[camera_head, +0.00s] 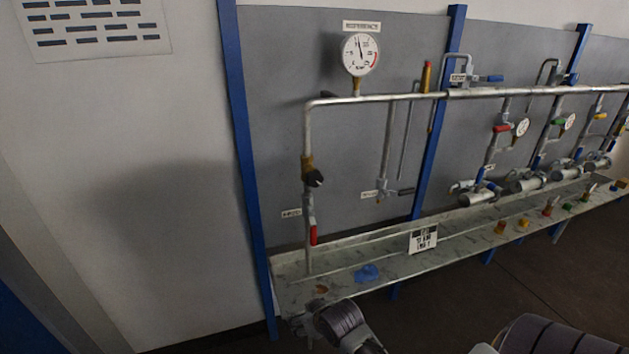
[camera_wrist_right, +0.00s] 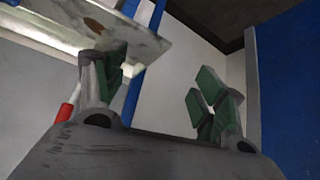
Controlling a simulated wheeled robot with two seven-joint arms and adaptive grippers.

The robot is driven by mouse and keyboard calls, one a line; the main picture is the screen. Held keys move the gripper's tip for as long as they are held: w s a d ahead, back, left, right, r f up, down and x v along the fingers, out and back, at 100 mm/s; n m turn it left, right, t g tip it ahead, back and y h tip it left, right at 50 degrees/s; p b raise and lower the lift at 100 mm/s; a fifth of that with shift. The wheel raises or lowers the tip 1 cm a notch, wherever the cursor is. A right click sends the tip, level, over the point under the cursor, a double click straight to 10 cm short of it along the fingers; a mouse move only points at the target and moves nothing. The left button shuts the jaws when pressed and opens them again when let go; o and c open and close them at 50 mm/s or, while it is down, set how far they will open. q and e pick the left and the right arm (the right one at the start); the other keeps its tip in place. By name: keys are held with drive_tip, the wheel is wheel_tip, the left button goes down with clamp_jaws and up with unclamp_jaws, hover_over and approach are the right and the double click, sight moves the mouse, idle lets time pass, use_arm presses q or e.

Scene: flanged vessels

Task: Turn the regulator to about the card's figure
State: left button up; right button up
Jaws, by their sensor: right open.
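The regulator is a brass body with a black knob (camera_head: 313,178) on the vertical pipe at the left end of the rig. A round white gauge (camera_head: 360,54) with a red arc stands on the top pipe, its needle pointing almost straight up. A white card (camera_head: 423,240) stands on the shelf; its printing is too small to read surely. My right gripper (camera_head: 300,324) is low at the shelf's front left corner, well below the knob. In the wrist view my right gripper (camera_wrist_right: 160,88) is open, with nothing between its green-padded fingers. My left gripper is out of view.
A red-handled valve (camera_head: 313,234) sits below the regulator. The metal shelf (camera_head: 340,262) carries a blue patch (camera_head: 367,273) and several small coloured fittings. Blue posts (camera_head: 240,150) frame the panel. More valves and pipes fill the right.

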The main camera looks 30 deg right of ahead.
drive_tip(key=w+d+r+m+t+h, duration=0.1)
drive_tip(key=w+d+r+t, duration=0.2)
drive_tip(key=r, duration=0.5)
drive_tip(key=w+d+r+t, duration=0.2)
drive_tip(key=w+r, duration=0.1)
drive_tip(key=r, duration=0.5)
drive_tip(key=m+t+h, duration=0.3)
drive_tip(key=t+h, duration=0.1)
drive_tip(key=t, duration=0.1)
approach(316, 179)
drive_tip(key=s, duration=0.3)
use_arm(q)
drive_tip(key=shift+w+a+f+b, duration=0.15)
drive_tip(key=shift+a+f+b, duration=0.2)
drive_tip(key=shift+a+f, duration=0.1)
use_arm(e)
drive_tip(key=shift+w+a+r, duration=0.15)
drive_tip(key=shift+r, duration=0.1)
drive_tip(key=shift+w, duration=0.2)
